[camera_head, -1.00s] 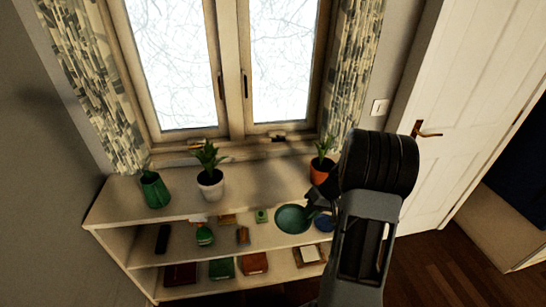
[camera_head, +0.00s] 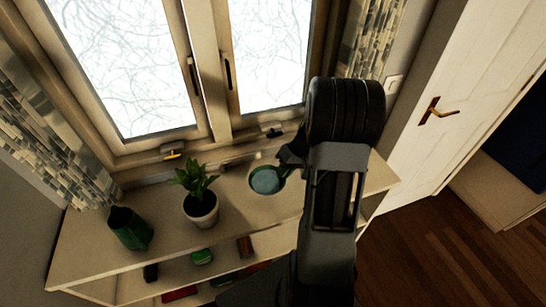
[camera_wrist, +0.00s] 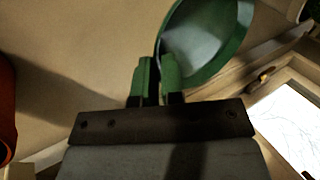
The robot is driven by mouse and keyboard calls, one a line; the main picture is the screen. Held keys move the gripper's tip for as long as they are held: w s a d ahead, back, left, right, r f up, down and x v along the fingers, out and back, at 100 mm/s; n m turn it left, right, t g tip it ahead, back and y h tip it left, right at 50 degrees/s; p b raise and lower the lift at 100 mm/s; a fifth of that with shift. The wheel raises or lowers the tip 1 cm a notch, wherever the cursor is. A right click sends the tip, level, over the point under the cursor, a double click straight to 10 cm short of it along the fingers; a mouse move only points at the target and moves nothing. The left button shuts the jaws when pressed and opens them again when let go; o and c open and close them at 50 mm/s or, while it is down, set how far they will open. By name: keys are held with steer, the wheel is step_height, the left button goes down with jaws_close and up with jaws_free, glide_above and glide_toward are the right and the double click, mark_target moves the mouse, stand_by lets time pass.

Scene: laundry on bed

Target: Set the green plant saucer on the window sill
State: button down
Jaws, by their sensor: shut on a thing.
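The green plant saucer (camera_head: 265,180) is at the jaws of my gripper (camera_head: 284,166), over the shelf unit's top near the window in the head view. Its inside looks pale blue-grey in this light. In the wrist view the saucer (camera_wrist: 215,50) is tilted, its rim between the green fingertips of my gripper (camera_wrist: 156,78), which is shut on it. The window sill (camera_head: 135,174) is the pale ledge under the window frame, behind the shelf top. I cannot tell how high the saucer is above the surface. My arm hides the right part of the shelf top.
An orange pot (camera_wrist: 6,110) shows at the wrist view's left edge. Window handles (camera_head: 227,72) and a curtain (camera_head: 45,130) are nearby.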

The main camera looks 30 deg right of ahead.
steer(key=shift+w+d+f+b, duration=0.1)
steer(key=shift+w+f+b, duration=0.35)
steer(key=shift+f, duration=0.15)
steer(key=shift+f+b, duration=1.6)
steer(key=shift+f, duration=1.2)
steer(key=shift+f+b, duration=0.6)
steer(key=c, duration=1.2)
jaws_free()
steer(key=shift+o, duration=0.2)
steer(key=shift+s, duration=0.1)
steer(key=shift+d, duration=0.1)
